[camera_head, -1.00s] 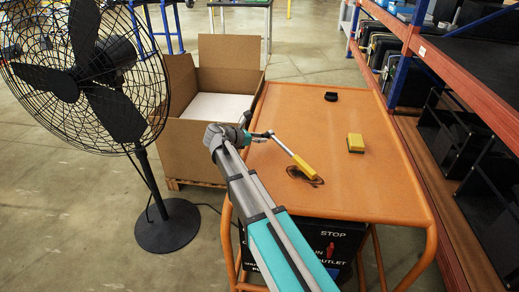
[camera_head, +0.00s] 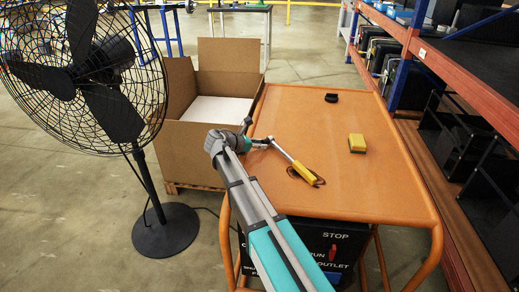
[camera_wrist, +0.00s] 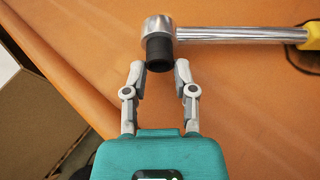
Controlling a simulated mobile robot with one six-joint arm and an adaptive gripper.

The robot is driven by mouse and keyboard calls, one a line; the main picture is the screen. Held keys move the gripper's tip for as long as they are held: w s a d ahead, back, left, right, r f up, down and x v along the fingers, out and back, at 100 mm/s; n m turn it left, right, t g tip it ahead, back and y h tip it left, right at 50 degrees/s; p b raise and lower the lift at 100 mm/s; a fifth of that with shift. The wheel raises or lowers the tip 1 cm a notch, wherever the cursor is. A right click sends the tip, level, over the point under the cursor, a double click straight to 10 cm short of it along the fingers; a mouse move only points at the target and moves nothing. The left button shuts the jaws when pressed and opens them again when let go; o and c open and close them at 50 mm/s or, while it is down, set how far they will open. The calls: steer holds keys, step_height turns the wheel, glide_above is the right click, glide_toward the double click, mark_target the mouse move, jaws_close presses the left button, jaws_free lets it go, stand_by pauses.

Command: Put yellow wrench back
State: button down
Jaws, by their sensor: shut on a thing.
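The yellow wrench has a bright metal shaft and a yellow handle (camera_head: 304,173). It is over the left part of the orange table, its handle pointing toward the lower right in the head view. In the wrist view its metal shaft (camera_wrist: 235,34) runs to the right from a round head with a black socket (camera_wrist: 159,52). My gripper (camera_head: 256,143) is at the head end. In the wrist view its fingertips (camera_wrist: 158,74) are on either side of the black socket, shut on it. I cannot tell whether the handle touches the table.
A dark loop lies by the handle. The orange table (camera_head: 350,195) also bears a yellow block (camera_head: 357,143) and a small black object (camera_head: 331,97). An open cardboard box (camera_head: 205,136) stands left of it, with a fan (camera_head: 165,231) farther left. Shelving (camera_head: 466,80) borders the right.

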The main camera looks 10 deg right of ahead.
steer(key=shift+f, duration=0.15)
steer(key=shift+c, duration=2.1)
jaws_free()
steer(key=shift+f, duration=0.25)
steer(key=p+v, duration=0.5)
steer(key=v, duration=0.9)
steer(key=shift+r, duration=0.1)
